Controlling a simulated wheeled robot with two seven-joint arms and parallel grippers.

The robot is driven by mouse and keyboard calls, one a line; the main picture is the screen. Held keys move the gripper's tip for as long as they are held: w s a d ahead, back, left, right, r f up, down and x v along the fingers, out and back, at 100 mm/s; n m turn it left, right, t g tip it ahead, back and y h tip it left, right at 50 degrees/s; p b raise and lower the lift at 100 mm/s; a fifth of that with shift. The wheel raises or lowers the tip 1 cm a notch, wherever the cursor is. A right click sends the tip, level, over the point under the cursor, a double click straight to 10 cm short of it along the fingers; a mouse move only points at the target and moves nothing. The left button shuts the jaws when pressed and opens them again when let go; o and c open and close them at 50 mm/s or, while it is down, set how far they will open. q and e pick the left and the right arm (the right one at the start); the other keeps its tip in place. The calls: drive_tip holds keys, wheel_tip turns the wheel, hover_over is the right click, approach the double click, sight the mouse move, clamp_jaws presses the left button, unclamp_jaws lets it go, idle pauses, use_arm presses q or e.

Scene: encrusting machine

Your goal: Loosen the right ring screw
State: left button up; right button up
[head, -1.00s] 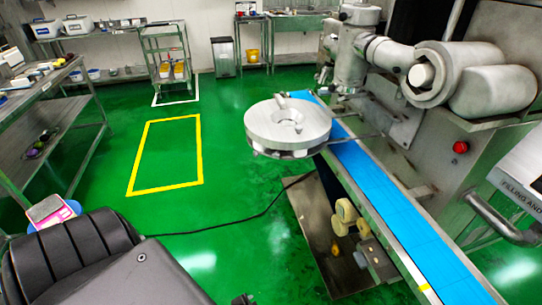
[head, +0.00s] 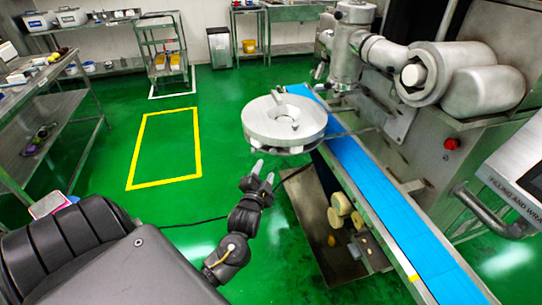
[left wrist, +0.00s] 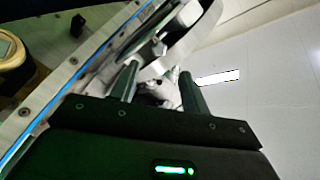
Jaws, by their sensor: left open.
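I cannot clearly make out the right ring screw. My left gripper (head: 262,172) is open and empty, below and a little left of the disc, its fingers pointing up towards it. In the left wrist view, the two fingers of my left gripper (left wrist: 158,85) stand apart, and part of the disc (left wrist: 185,40) shows beyond them. My right gripper is not in view.
The blue conveyor belt (head: 375,185) runs from the disc to the lower right. The machine body with a red button (head: 451,143) stands on the right. A wheeled rack (head: 166,65) stands at the back. Green floor is clear left of the disc.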

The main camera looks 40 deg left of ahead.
sight(272, 153)
use_arm(q)
drive_tip(key=p+x, duration=0.1)
drive_tip(key=x, duration=0.7)
drive_tip(key=shift+w+a+f, duration=0.1)
drive_tip(key=shift+w+a, duration=0.05)
drive_tip(key=shift+w, duration=0.15)
drive_tip(key=shift+c, duration=0.5)
drive_tip(key=shift+c, duration=1.3)
drive_tip(key=c, duration=0.6)
drive_tip(key=shift+c, duration=0.2)
